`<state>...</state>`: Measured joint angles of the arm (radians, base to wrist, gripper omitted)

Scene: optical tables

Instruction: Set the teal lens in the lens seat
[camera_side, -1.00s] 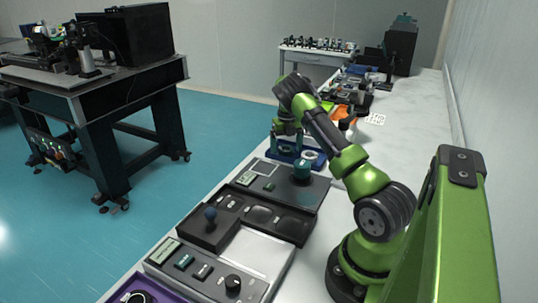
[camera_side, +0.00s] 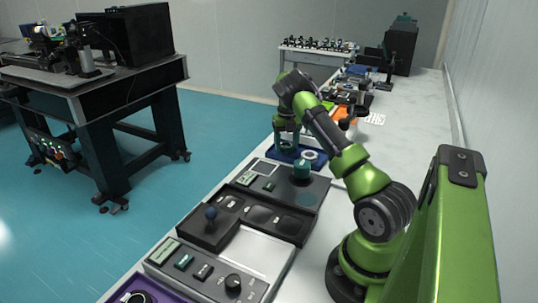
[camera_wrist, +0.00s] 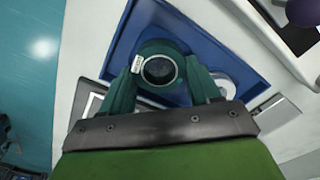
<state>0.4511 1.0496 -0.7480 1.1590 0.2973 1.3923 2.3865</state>
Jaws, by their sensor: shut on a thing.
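My gripper (camera_wrist: 163,85) is shut on the teal lens (camera_wrist: 160,50), a round teal mount with dark glass and a small white label, held between its teal fingers. In the side view my gripper (camera_side: 288,142) is over the blue tray (camera_side: 283,153), at its left part; the lens is hard to make out there. The wrist view shows the blue tray (camera_wrist: 125,50) below the lens; the gap between them cannot be judged. I cannot tell for sure which part is the lens seat.
A white ring (camera_side: 310,155) lies in the tray, right of my gripper.

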